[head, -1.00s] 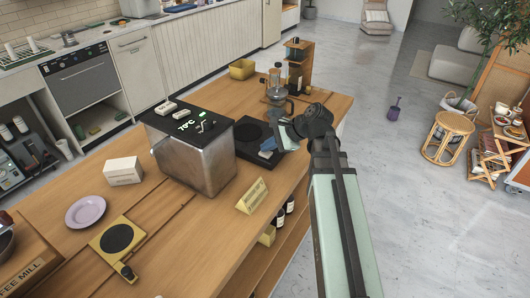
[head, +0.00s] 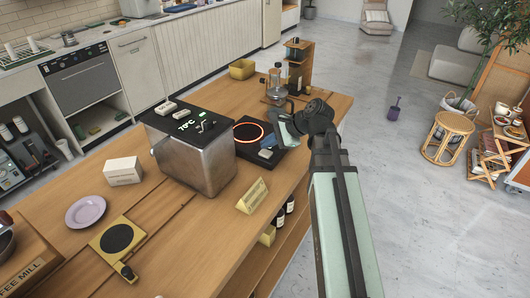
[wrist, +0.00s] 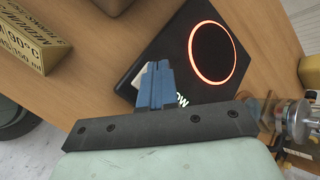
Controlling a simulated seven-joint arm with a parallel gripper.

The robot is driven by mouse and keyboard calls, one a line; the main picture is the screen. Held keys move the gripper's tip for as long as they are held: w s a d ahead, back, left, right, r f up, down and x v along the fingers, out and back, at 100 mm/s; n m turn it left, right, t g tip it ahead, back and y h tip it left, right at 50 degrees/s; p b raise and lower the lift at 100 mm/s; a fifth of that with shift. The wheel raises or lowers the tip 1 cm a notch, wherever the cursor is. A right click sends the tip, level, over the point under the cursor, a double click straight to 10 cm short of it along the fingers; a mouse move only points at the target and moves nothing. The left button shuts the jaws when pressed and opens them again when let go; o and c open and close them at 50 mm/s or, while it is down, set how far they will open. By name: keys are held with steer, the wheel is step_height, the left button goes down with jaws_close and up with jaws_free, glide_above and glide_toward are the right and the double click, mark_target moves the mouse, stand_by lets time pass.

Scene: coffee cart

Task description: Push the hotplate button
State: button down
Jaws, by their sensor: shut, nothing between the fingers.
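The hotplate (head: 281,157) is a black square unit on the wooden counter, with a round burner ringed in glowing red. The ring also glows in the wrist view (wrist: 191,53). A small pale button (head: 265,154) sits near the hotplate's front corner; in the wrist view it is partly hidden behind my fingers. My gripper (head: 271,142) is shut and empty, its blue fingers over the button side of the hotplate. It also shows in the wrist view (wrist: 164,70). Whether the fingertips touch the button I cannot tell; in the head view they appear just apart from it.
A metal box with a black top reading 70°C (head: 195,160) stands close left of the hotplate. A glass coffee maker (head: 277,88) stands behind it. A yellow sign (head: 252,196) is at the counter's front edge. A purple plate (head: 85,212) lies at the left.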

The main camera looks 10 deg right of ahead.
mark_target(268, 153)
steer(key=shift+r, duration=0.1)
step_height(268, 153, up, 6)
stand_by(0.9)
